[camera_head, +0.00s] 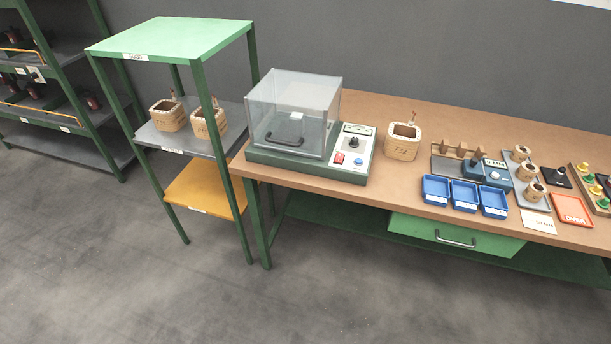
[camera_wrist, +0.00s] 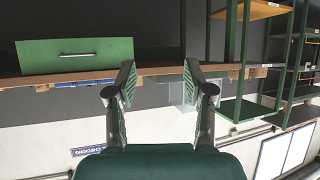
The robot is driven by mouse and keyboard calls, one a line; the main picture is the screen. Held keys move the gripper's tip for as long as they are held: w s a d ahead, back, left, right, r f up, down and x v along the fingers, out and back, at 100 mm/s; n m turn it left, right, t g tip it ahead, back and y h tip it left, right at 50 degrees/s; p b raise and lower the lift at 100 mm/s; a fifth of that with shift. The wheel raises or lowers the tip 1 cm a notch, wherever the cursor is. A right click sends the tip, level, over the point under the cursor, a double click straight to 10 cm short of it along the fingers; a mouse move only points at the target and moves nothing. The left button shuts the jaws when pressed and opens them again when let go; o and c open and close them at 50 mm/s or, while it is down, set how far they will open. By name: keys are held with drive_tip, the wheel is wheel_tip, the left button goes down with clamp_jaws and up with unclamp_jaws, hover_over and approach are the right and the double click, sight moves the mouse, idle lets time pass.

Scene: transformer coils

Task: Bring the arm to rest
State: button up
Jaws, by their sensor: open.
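My gripper (camera_wrist: 160,88) shows in the wrist view, with its two fingers spread apart and nothing between them. The wrist view is upside down: the bench's green drawer (camera_wrist: 75,56) is at upper left and the clear-covered tester (camera_wrist: 183,92) hangs behind the right finger. My arm and gripper do not show in the head view. There, the workbench (camera_head: 375,185) stands at the right, with the tester's clear cover (camera_head: 292,105) closed over its green base. A wooden-coloured coil (camera_head: 403,143) stands on the bench right of the tester.
A green-topped rack (camera_head: 170,38) stands left of the bench, with two coils (camera_head: 167,115) on its grey shelf. Blue trays (camera_head: 464,194), a blue meter (camera_head: 487,173), small coils (camera_head: 528,172) and an orange tray (camera_head: 572,209) crowd the bench's right. The floor (camera_head: 330,300) in front is clear.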

drive_tip(key=s+r+t, duration=0.2)
drive_tip(key=s+r, duration=1.2)
drive_tip(key=shift+s+r, duration=0.15)
drive_tip(key=shift+r, duration=0.15)
drive_tip(key=shift+c, duration=1)
drive_tip(key=shift+d, duration=0.2)
